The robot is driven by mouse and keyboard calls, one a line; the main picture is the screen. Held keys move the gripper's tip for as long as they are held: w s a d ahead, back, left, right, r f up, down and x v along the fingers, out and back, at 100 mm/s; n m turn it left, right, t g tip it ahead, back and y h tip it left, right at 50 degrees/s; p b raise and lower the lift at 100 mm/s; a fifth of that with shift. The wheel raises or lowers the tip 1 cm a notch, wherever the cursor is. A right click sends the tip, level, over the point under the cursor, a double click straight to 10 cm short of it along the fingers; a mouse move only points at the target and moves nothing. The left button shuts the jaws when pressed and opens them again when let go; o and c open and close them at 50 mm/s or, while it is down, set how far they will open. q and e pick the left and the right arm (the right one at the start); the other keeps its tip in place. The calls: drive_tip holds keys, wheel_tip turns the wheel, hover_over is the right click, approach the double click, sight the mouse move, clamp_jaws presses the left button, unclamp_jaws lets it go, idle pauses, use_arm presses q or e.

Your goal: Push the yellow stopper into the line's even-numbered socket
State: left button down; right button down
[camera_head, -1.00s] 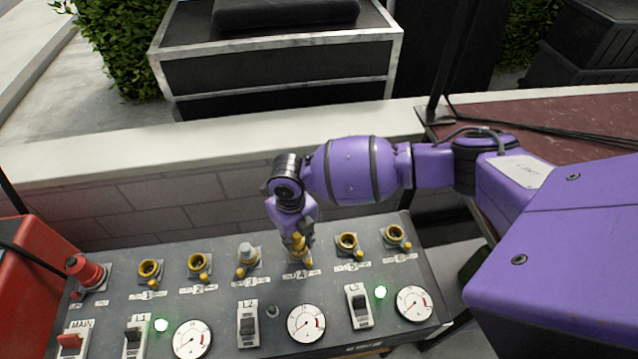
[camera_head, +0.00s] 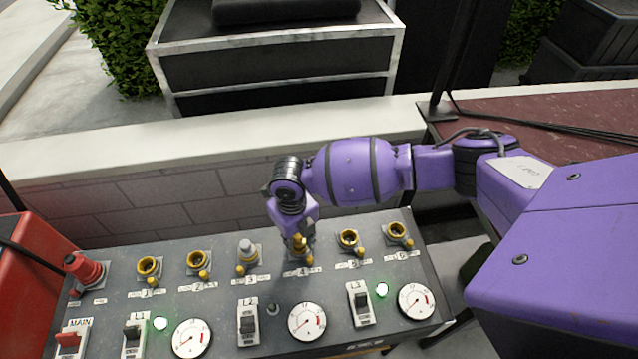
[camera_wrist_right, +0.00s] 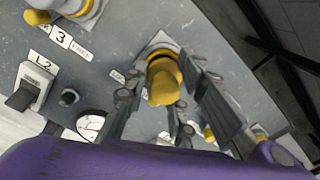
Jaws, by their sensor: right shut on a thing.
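The grey sloping panel (camera_head: 215,290) carries a row of yellow-ringed sockets numbered 1 to 6. My right gripper (camera_head: 299,246) is over socket 4, pointing down, with its fingers shut on the yellow stopper (camera_head: 299,241). In the right wrist view, the stopper (camera_wrist_right: 163,84) stands between the two fingers, in line with the socket's pale square plate (camera_wrist_right: 157,43). The stopper and my fingers hide most of socket 4, so I cannot tell how deep the stopper sits. Socket 3 (camera_head: 247,258) holds a grey plug. My left gripper is not in view.
Sockets 1 (camera_head: 149,267), 2 (camera_head: 198,261), 5 (camera_head: 348,240) and 6 (camera_head: 397,232) look open. Switches and dials line the panel's front. The L1 (camera_head: 160,323) and L3 (camera_head: 382,290) lamps glow; the L2 lamp (camera_head: 272,309) is dark. A red knob (camera_head: 84,268) stands at left.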

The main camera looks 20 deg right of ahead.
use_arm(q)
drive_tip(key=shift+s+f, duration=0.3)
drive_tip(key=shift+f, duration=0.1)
use_arm(e)
drive_tip(key=shift+w+f, duration=0.1)
drive_tip(key=shift+f, duration=0.45)
use_arm(q)
drive_tip(key=shift+b, duration=0.3)
use_arm(e)
drive_tip(key=c, duration=1.4)
unclamp_jaws()
drive_tip(key=shift+o, duration=0.6)
drive_tip(key=shift+o, duration=1.2)
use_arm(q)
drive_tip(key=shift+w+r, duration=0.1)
use_arm(e)
drive_tip(key=shift+r, duration=0.15)
drive_tip(key=shift+r+p, duration=1.3)
drive_tip(key=shift+r, duration=1.1)
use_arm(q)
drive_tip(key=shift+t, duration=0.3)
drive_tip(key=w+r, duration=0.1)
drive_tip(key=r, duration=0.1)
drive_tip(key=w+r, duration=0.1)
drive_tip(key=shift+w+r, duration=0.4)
use_arm(e)
drive_tip(key=shift+f, duration=0.1)
